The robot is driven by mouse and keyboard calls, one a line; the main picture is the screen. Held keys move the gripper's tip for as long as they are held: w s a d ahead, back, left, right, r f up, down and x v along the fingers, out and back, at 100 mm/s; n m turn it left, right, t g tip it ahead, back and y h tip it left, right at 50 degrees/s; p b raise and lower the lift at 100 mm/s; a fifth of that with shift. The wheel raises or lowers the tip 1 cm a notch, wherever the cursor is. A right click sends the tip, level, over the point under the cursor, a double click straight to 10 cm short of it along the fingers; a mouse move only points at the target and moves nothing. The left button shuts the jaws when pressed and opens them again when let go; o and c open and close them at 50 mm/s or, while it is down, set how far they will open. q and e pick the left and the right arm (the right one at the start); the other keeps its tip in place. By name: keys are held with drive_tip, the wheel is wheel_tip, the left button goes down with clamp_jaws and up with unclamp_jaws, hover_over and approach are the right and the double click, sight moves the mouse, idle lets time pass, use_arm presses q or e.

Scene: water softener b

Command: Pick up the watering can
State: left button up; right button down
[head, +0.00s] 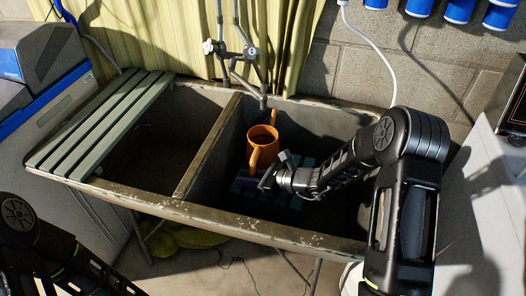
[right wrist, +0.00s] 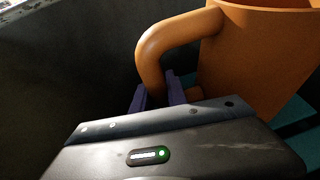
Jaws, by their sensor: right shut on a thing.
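The orange watering can (head: 262,143) is in the right basin of the sink, above or on a teal slatted rack (head: 285,198); I cannot tell if it touches the rack. My right gripper (head: 264,181) reaches into the basin from the right and is shut on the can's handle. In the right wrist view the purple fingers (right wrist: 158,97) are at the lower part of the curved orange handle (right wrist: 152,52), and the can's body (right wrist: 255,65) stands just right of them. My left gripper is not in view; only part of my left arm shows at the lower left.
The double stone sink (head: 210,148) has a divider between its basins and a raised front rim. Pale green slats (head: 95,125) cover the left end. A faucet (head: 235,55) rises behind the basins. A white hose (head: 385,50) hangs at the right.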

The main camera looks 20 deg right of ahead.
drive_tip(key=shift+r, duration=0.1)
idle(0.5)
wheel_tip(320, 180, up, 10)
drive_tip(key=shift+p, duration=0.35)
idle(0.5)
drive_tip(key=s+d+f, duration=0.1)
drive_tip(key=s+d, duration=0.1)
drive_tip(key=s, duration=0.4)
drive_tip(key=s+d+f+n+g+y, duration=0.1)
drive_tip(key=s+d, duration=0.2)
drive_tip(key=s, duration=0.3)
drive_tip(key=shift+d+f+n, duration=0.25)
drive_tip(key=shift+d+n, duration=0.05)
drive_tip(key=shift+r, duration=0.1)
